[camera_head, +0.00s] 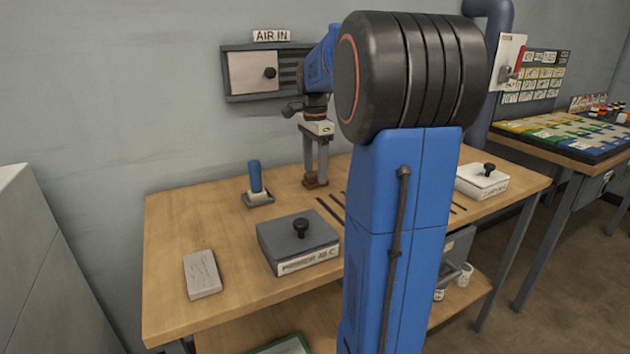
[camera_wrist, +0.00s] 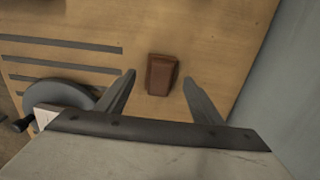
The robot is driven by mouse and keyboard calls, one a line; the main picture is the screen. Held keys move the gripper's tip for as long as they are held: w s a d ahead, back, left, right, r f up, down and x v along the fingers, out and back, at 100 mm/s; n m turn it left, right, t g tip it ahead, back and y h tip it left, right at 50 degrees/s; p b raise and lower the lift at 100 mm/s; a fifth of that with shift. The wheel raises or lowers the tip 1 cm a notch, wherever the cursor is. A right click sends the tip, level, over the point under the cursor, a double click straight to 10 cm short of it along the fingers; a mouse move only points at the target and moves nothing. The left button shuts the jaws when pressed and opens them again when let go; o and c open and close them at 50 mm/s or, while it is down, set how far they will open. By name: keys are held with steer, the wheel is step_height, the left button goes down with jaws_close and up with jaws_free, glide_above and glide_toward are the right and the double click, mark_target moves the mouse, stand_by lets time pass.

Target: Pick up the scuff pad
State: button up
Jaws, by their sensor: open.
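The scuff pad appears to be the small reddish-brown block (camera_head: 312,184) on the wooden bench, near its back edge. It also shows in the wrist view (camera_wrist: 162,74), lying flat between and just beyond my fingertips. My gripper (camera_head: 317,172) points down over the block, its fingers open and empty. In the wrist view, one finger of my gripper (camera_wrist: 160,82) is on each side of the block, with a gap on both sides. In the head view the fingertips overlap the block, so I cannot tell their exact height above it.
A blue-handled tool (camera_head: 255,180) stands left of the block. A grey lidded box (camera_head: 290,236) marked primer, a pale block (camera_head: 202,273) and a white box (camera_head: 484,178) are also on the bench (camera_head: 165,225). Dark strips lie beside the block. The wall is close behind.

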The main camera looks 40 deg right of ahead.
mark_target(315, 173)
steer(key=shift+f, duration=1.15)
steer(key=c, duration=1.2)
steer(key=shift+o, duration=0.2)
step_height(315, 173, up, 10)
steer(key=shift+r, duration=0.1)
steer(key=o, duration=0.5)
steer(key=c, duration=0.4)
steer(key=shift+o, duration=0.2)
